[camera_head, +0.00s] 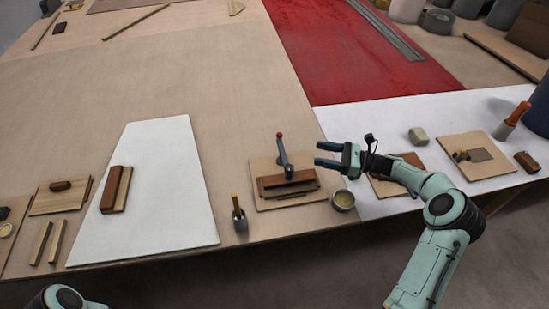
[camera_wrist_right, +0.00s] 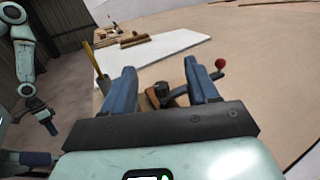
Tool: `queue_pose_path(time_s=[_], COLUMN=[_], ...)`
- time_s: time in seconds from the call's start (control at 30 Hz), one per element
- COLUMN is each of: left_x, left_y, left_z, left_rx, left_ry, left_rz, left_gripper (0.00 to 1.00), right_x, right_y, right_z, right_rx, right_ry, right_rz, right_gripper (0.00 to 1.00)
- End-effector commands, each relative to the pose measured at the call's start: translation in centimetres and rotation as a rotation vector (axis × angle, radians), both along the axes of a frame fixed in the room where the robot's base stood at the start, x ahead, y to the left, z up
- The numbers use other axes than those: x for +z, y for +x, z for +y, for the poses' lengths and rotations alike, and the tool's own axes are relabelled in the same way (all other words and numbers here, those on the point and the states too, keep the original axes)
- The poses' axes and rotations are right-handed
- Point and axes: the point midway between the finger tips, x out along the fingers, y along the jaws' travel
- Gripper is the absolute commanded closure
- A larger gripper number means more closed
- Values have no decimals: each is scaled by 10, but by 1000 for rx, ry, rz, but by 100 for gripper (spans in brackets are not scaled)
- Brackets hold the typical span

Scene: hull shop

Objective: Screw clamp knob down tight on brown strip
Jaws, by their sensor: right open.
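The clamp (camera_head: 285,160) stands on a light board (camera_head: 262,172), with a grey bar topped by a red ball knob (camera_head: 279,135). The brown strip (camera_head: 285,182) lies on that board at the clamp's foot; whether the clamp presses on it cannot be told. My right gripper (camera_head: 318,155) is open and empty, to the right of the clamp and apart from it. In the right wrist view the clamp (camera_wrist_right: 165,92) shows between and beyond the blue fingers, its red knob (camera_wrist_right: 220,63) past the right finger. My left gripper (camera_wrist_right: 47,124) is small and dark at the left there.
A small bowl (camera_head: 343,200) and a cup with a yellow-handled tool (camera_head: 239,218) stand near the front edge, either side of the board. A white sheet (camera_head: 165,200) lies left. More boards and a pale block (camera_head: 418,136) lie right.

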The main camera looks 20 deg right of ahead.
Motion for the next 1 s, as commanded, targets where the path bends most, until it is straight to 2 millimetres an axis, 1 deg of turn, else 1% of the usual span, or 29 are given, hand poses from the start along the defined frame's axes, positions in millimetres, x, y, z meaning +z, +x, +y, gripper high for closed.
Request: queue_pose_path(time_s=[0.03, 0.1, 0.2, 0.3, 0.37, 0.43, 0.53, 0.63, 0.77, 1.0], left_x=[-24, -39, -56, -70, -76, -79, -79, -78, -78, -79], left_y=[-13, -18, -24, -27, -28, -29, -28, -28, -28, -28], left_z=[0, 0, 0, 0, 0, 0, 0, 0, 0, 0], left_rx=[0, 1, 1, 2, 1, 1, 1, 2, 2, 2], left_ry=[0, 0, 0, 0, 1, 1, 1, 0, 0, 1], left_rz=[14, 20, 26, 30, 31, 31, 30, 29, 29, 28], left_gripper=[100, 100, 100, 100, 100, 100, 100, 100, 100, 100], right_x=[-30, -47, -67, -82, -89, -92, -92, -90, -91, -91], right_y=[-8, -12, -15, -17, -18, -18, -16, -8, 6, 37], right_z=[0, 0, 0, 0, 0, 1, 5, 14, 34, 75], right_rx=[0, 0, 0, 0, 1, 1, 2, 4, 5, 5], right_ry=[1, 0, 0, -1, -1, -1, -1, 0, 0, 1], right_rz=[16, 23, 29, 33, 36, 37, 36, 35, 35, 34], right_gripper=[41, 41, 41, 41, 41, 41, 41, 41, 41, 41])
